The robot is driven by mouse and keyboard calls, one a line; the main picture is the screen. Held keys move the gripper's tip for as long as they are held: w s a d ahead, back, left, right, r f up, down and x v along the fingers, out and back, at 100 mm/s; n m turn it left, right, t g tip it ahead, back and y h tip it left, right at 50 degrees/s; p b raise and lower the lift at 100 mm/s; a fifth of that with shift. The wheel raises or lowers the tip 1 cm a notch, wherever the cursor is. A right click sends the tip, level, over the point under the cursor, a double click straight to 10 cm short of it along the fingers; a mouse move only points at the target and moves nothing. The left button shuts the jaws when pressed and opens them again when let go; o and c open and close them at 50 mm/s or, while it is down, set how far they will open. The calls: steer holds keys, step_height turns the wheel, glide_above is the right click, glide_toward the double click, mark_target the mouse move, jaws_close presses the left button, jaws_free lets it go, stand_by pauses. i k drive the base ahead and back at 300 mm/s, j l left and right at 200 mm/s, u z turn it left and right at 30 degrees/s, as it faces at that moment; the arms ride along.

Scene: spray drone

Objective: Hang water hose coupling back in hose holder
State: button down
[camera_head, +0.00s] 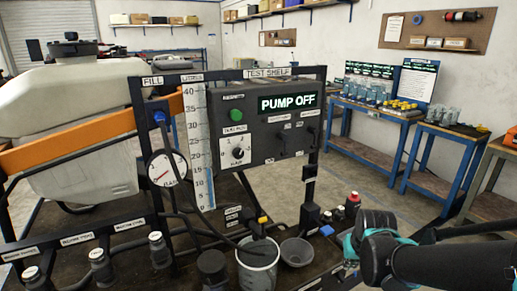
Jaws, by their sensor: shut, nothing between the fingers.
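A black hose (190,215) runs down from a blue-tipped fitting (160,117) under the FILL sign and curves toward a grey bucket (258,273). A dark fitting with a yellow top (262,221) stands at the bucket's rim. A small blue piece (327,230) lies to the right, close to my arm. I cannot tell which of these is the water hose coupling, and I cannot make out the hose holder with certainty. My dark arm with teal joint caps enters at the lower right. My gripper's fingers do not show.
A black panel (282,140) reads PUMP OFF, beside a white level scale (198,150) and a round gauge (166,169). A dark bowl (297,251) and a red-topped bottle (352,204) stand near the bucket. A white tank (75,110) is behind. Blue workbenches (375,114) stand at the right, with open floor between.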

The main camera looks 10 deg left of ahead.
mark_target(159, 115)
steer(key=k+j+z, duration=0.25)
steer(key=k+j, duration=0.6)
steer(key=j, duration=0.15)
steer(key=k+j+z, duration=0.3)
steer(key=k+j, duration=0.55)
steer(key=k, duration=0.05)
